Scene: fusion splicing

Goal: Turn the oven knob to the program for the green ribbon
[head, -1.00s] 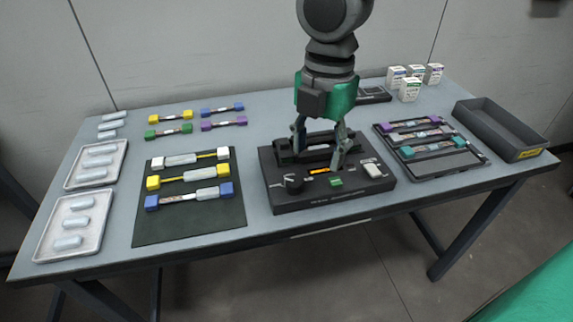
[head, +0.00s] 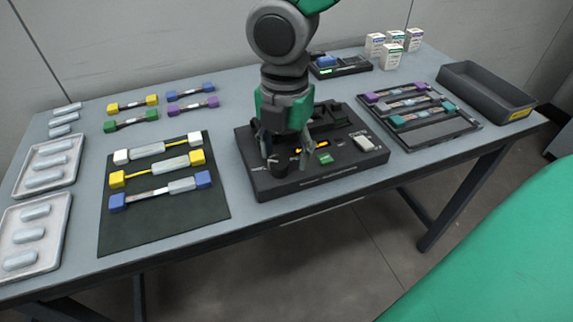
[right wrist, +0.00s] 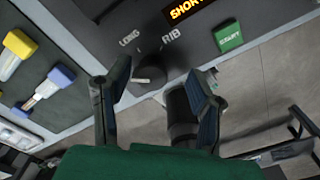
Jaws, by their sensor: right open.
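The oven is the black device (head: 330,178) at the middle of the table. Its dark knob (head: 276,167) is at the front left of the top panel, and shows in the right wrist view (right wrist: 150,68) with a pale pointer mark near the words LONG and RIB. My right gripper (head: 285,150) is open above the knob. In the right wrist view its fingers (right wrist: 160,85) stand apart, one on each side of the knob's line, seemingly not closed on it. The lit display (right wrist: 186,9) begins with SHOR. A green-ended ribbon (head: 131,121) lies at the back left. My left gripper is not in view.
A green START button (right wrist: 229,36) is right of the knob. A dark mat (head: 160,220) with several colour-ended pieces lies left of the oven. A black tray (head: 440,135) and a grey bin (head: 490,90) are to the right. Small boxes (head: 391,55) stand behind.

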